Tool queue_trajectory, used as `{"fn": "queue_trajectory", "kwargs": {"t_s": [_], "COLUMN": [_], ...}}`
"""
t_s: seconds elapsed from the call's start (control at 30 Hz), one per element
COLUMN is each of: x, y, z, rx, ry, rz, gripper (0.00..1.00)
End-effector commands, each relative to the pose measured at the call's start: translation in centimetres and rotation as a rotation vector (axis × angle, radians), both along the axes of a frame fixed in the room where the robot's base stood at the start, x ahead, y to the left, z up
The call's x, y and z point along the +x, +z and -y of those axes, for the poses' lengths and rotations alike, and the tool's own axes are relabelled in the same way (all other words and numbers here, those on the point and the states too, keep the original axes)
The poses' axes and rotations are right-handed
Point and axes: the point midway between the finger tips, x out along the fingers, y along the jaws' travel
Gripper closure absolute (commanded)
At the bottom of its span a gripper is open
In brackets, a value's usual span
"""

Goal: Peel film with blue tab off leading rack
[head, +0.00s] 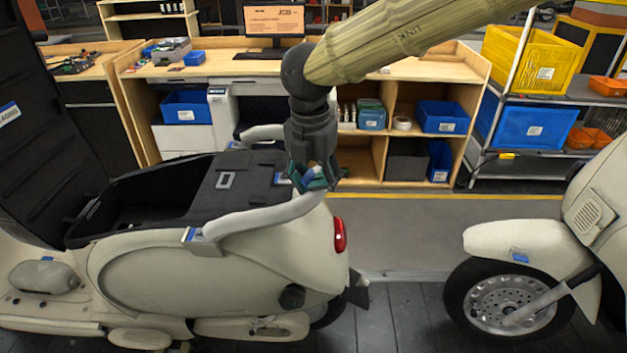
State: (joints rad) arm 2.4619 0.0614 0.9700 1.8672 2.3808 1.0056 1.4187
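A cream scooter (200,285) stands at left with its seat raised. Its rear rack (265,217) is a pale curved rail around a black deck. A blue tab (190,235) with a pale edge sits at the rail's near front end. Another small blue patch (281,178) shows on the far side of the deck. Clear film cannot be made out. My gripper (315,183) points down over the rack's rear end, just above or touching the rail. Something blue shows between its dark and teal fingers; whether it is held or part of the gripper is unclear.
A second scooter (520,243) stands at right with a blue patch (520,256) on its front fender. The raised black seat (40,130) is at far left. A wooden bench (400,85) and shelves with bins stand behind. Bare floor lies between the scooters.

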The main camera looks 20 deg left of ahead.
Motion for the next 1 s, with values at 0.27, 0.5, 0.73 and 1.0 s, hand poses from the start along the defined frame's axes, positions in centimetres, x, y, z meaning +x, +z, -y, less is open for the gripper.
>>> {"fn": "queue_trajectory", "kwargs": {"t_s": [0.27, 0.5, 0.73, 1.0], "x": [0.0, -0.2, -1.0, -2.0], "y": [-0.3, 0.2, 1.8, 3.7], "z": [0.6, 0.5, -0.2, -1.1], "rx": [-0.011, -0.013, -0.011, -0.006], "ry": [-0.005, -0.005, -0.002, 0.001], "rz": [-0.005, -0.005, -0.005, -0.001], "gripper": [0.85, 0.89, 1.00, 1.00]}}
